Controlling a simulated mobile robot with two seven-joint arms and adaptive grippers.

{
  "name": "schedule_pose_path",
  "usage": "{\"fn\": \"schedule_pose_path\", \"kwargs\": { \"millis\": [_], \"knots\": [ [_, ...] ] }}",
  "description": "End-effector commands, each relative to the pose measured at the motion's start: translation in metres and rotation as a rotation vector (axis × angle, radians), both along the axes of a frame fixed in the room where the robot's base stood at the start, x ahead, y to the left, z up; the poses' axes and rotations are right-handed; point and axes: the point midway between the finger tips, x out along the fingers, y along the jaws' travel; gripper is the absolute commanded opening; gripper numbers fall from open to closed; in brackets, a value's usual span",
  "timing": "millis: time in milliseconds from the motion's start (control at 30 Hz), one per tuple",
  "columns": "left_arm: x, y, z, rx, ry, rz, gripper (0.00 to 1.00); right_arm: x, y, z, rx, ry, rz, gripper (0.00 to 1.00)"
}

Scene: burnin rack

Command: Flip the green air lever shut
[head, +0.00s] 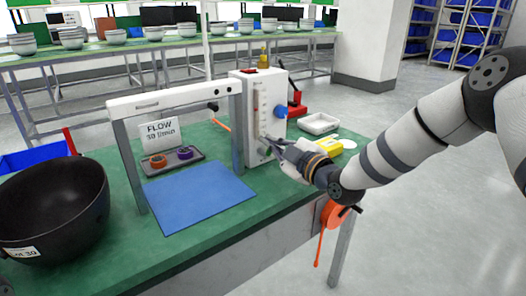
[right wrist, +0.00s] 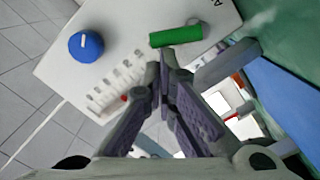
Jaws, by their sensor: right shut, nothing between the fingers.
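The green air lever (right wrist: 176,37) shows in the right wrist view as a green bar on the face of the white panel box (right wrist: 120,35). In the head view the box (head: 248,82) stands on the bench, and the lever cannot be made out behind my gripper. My right gripper (head: 268,141) is at the lower front of the box, shut and empty. In the right wrist view its fingertips (right wrist: 165,68) lie just below the lever in the picture; I cannot tell whether they touch it. My left gripper is not in view.
A blue knob (head: 281,112) sits on the box. A white frame (head: 170,99) stands left over a blue mat (head: 198,196).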

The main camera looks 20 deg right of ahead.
Motion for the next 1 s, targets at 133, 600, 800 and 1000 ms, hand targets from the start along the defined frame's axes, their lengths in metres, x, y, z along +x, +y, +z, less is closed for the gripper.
{"fn": "schedule_pose_path", "kwargs": {
  "millis": [133,600,800,1000],
  "knots": [
    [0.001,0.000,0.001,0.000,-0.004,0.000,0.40,0.001,-0.004,0.000,0.053,0.020,-0.002,0.00],
    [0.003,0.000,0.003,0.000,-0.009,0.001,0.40,0.004,-0.013,-0.002,0.238,0.089,-0.002,0.00],
    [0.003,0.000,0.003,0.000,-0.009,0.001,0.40,0.006,-0.017,-0.003,0.324,0.120,-0.002,0.00],
    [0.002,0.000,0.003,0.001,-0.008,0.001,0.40,0.007,-0.021,-0.005,0.411,0.152,-0.001,0.00]
  ]
}}
